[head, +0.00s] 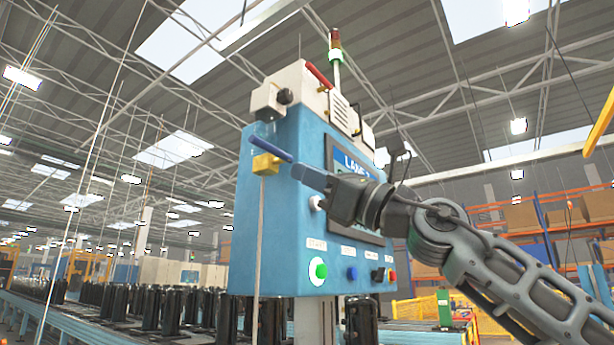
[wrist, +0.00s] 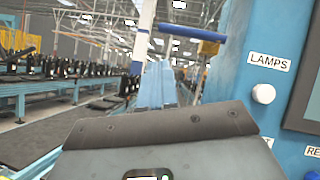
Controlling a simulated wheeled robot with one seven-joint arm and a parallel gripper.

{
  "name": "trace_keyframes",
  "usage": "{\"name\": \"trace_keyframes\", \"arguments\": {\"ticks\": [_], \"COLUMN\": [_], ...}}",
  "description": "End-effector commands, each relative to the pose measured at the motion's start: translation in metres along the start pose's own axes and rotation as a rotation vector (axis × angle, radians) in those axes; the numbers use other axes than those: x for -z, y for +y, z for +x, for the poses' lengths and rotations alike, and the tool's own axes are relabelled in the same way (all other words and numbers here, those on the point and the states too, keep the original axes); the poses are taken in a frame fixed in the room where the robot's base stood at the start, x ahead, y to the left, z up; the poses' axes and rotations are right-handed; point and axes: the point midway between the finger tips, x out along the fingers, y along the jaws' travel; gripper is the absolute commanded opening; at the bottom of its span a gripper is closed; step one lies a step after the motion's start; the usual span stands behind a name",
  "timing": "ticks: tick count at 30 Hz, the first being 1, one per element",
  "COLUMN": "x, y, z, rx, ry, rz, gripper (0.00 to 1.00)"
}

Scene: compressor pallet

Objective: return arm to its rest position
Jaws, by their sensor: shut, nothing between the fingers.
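My gripper (head: 308,178) is shut and empty in the head view. It is in front of the blue control cabinet (head: 265,210), with its flat fingers pointing left across the panel. I cannot tell whether the fingers touch the cabinet. My arm reaches in from the lower right and hides part of the screen (head: 352,160). In the wrist view, the grey gripper (wrist: 160,130) fills the lower middle, with the cabinet (wrist: 255,90) close on the right.
A blue lever (head: 270,149) on a yellow block (head: 266,164) sticks out at the cabinet's left, near the fingertips. Below are a lit green button (head: 318,270) and other knobs. Black compressors (head: 150,308) line conveyors behind at left. The wrist view shows a white LAMPS knob (wrist: 263,93).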

Motion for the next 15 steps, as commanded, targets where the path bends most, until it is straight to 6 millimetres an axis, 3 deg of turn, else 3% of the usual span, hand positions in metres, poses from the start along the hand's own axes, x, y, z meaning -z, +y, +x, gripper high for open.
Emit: {"name": "trace_keyframes", "arguments": {"ticks": [10, 15], "x": [0.002, 0.021], "y": [0.0, 0.005], "z": [-0.001, -0.018], "rx": [0.002, 0.022], "ry": [-0.002, -0.039], "rz": [0.011, 0.152], "gripper": [0.0, 0.0]}}
